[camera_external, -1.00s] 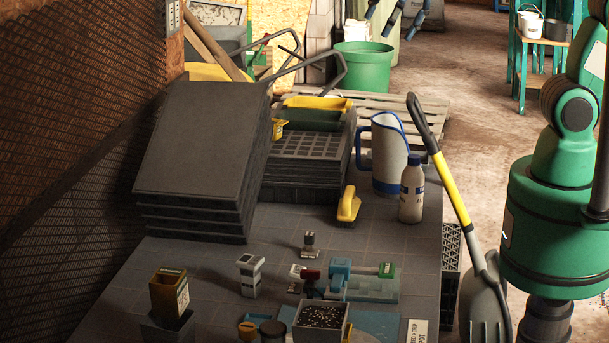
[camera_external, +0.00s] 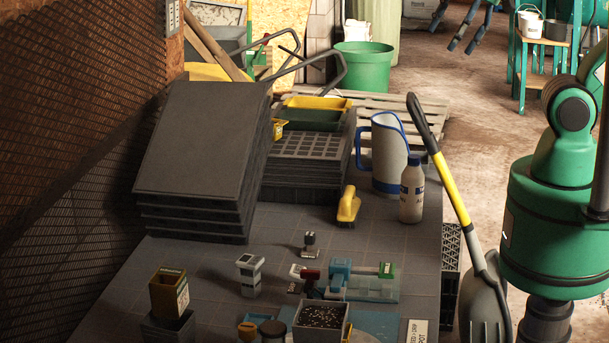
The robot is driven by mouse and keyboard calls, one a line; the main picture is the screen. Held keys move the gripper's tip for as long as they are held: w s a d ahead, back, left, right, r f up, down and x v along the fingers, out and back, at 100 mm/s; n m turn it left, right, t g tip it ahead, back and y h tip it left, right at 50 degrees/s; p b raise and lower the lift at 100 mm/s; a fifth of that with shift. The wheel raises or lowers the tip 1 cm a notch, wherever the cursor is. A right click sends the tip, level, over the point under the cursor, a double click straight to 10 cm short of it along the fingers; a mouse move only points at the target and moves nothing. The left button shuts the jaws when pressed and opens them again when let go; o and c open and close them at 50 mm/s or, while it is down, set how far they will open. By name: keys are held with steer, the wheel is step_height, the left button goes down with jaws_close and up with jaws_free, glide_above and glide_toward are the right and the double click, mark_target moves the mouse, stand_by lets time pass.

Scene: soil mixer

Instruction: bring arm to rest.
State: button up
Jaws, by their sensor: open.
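My gripper (camera_external: 456,40) shows only at the top edge, right of the middle, as dark fingers with bluish parts that point down and left. The fingers are spread apart with nothing between them. The gripper hangs clear in front of the concrete floor, well above and away from the bench. The rest of the hand is cut off by the frame. My green arm (camera_external: 560,215) stands at the right edge, and its upper part also runs out of the picture.
The grey bench (camera_external: 215,285) holds stacked black trays (camera_external: 205,140), a white jug (camera_external: 388,165), a bottle (camera_external: 411,192), a yellow-handled brush (camera_external: 348,206) and a soil-filled pot (camera_external: 321,316). A shovel (camera_external: 458,195) leans at its right side. A green bin (camera_external: 363,67) and a green shelf (camera_external: 533,50) stand behind.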

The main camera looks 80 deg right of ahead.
steer(key=shift+f, duration=0.1)
steer(key=shift+f+b, duration=1.1)
steer(key=shift+b, duration=0.1)
stand_by(0.4)
